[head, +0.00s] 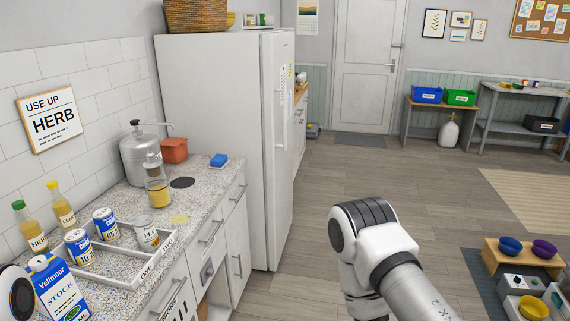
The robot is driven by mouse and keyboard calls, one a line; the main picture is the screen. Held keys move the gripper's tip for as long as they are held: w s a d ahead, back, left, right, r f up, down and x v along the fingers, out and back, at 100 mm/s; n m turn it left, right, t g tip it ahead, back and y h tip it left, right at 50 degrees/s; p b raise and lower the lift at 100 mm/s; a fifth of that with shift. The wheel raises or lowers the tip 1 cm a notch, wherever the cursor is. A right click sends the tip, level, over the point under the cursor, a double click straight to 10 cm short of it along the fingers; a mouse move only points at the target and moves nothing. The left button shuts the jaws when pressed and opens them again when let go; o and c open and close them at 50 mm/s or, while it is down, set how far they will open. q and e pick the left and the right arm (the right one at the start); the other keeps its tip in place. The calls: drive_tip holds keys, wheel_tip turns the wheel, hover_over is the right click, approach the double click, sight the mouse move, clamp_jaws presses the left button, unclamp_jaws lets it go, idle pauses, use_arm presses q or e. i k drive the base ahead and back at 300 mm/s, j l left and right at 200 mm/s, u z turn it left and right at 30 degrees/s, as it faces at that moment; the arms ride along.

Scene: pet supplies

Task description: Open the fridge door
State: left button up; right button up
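The tall white fridge (215,125) stands against the left wall, past the end of the counter. Its broad side panel faces me and its door (284,185) faces right, seen at a steep angle. The door looks shut. A vertical handle (277,118) runs along the door's near side, and papers are stuck on the door's upper part. My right arm shows at the lower middle, to the right of the fridge and apart from it. Its gripper is out of view. Only a small part of my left arm shows at the lower left edge, and its gripper is out of view.
A wicker basket (196,15) sits on top of the fridge. The speckled counter (205,200) holds bottles, cans in a white tray (112,268), a stock carton (57,290) and a metal dispenser (140,155). The wood floor (330,190) right of the fridge is clear.

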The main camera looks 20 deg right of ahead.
sight(277, 48)
drive_tip(key=i+l, duration=0.4)
drive_tip(key=l, duration=0.2)
drive_tip(key=i+l+z, duration=0.1)
drive_tip(key=i+l, duration=0.35)
drive_tip(key=l, duration=0.15)
